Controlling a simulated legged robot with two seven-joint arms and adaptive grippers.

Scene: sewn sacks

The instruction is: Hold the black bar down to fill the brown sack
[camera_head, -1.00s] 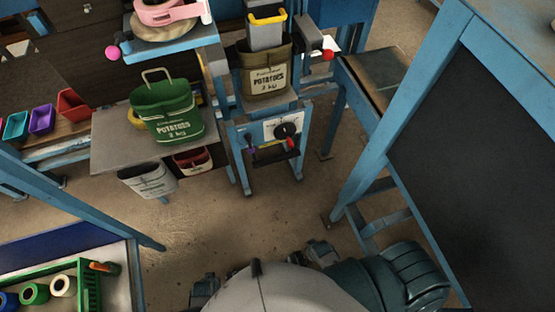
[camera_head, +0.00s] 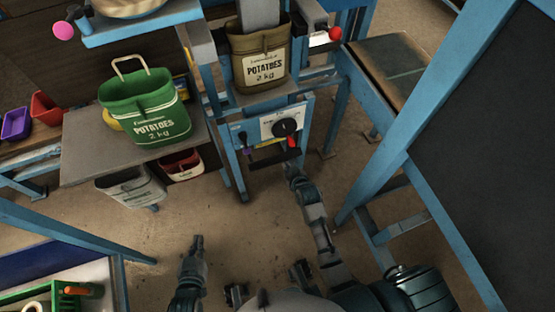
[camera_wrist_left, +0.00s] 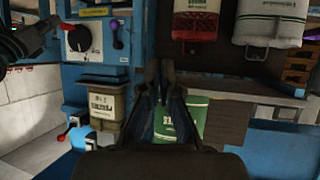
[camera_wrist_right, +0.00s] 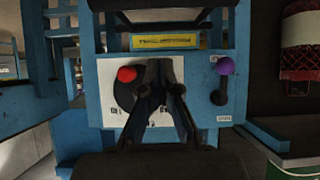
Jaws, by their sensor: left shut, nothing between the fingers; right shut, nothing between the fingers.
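The brown sack (camera_head: 262,68) hangs upright under the grey spout (camera_head: 259,14) of the blue filling stand. It shows upside down in the left wrist view (camera_wrist_left: 105,104). The black bar (camera_head: 268,160) runs across the stand below the dial panel; it also shows at the top of the right wrist view (camera_wrist_right: 165,17). My right gripper (camera_head: 291,168) is shut and empty near the bar's right end; contact is unclear. In the right wrist view its fingertips overlap the dial. My left gripper (camera_head: 198,242) is shut and empty, low over the floor, left of the stand.
The panel carries a black dial (camera_head: 286,127), a red knob (camera_wrist_right: 127,74) and a purple lever (camera_wrist_right: 224,67). A green sack (camera_head: 146,108) stands on a grey shelf (camera_head: 88,150) to the left. A blue frame with a dark board (camera_head: 480,140) stands right. Open floor lies between.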

